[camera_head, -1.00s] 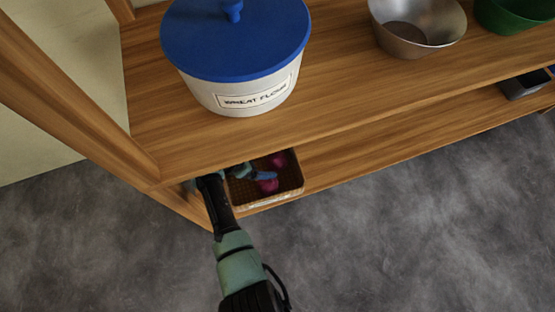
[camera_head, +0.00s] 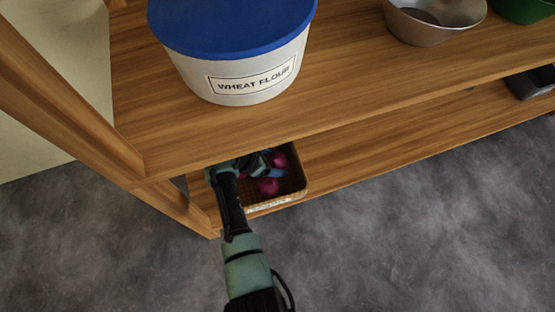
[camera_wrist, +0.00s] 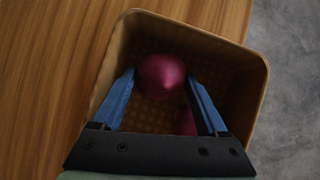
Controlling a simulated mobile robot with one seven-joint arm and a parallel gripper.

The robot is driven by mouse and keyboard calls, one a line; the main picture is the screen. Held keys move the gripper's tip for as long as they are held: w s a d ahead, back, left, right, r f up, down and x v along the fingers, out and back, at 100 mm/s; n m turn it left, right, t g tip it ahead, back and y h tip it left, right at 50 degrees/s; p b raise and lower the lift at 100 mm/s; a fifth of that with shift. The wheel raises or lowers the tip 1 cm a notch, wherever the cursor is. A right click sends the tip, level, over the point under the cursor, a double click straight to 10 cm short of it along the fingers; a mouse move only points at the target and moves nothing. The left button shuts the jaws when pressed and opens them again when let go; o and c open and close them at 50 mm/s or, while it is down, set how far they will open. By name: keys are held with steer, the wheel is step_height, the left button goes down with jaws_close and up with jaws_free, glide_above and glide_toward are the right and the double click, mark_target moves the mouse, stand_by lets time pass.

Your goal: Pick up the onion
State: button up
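A red-purple onion (camera_wrist: 161,76) lies in a basket (camera_wrist: 258,95) in the wrist view. It sits between and just beyond the tips of my gripper (camera_wrist: 160,82), whose blue fingers stand wide apart. A second onion (camera_wrist: 186,122) is partly hidden behind the right finger and the palm. In the head view, the basket (camera_head: 292,197) is on the lower shelf, with onions (camera_head: 268,186) inside. My gripper (camera_head: 266,168) reaches over the basket from its left side. I cannot tell whether either finger touches the onion.
The upper shelf (camera_head: 240,125) overhangs the basket. It holds a wheat flour tub (camera_head: 240,75) with a blue lid, a metal bowl (camera_head: 432,25) and a green bowl (camera_head: 525,8). A dark tray (camera_head: 530,83) stands on the lower shelf far right. The lower shelf (camera_head: 390,135) between is clear.

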steer(key=c, duration=0.8)
steer(key=shift+r, duration=0.1)
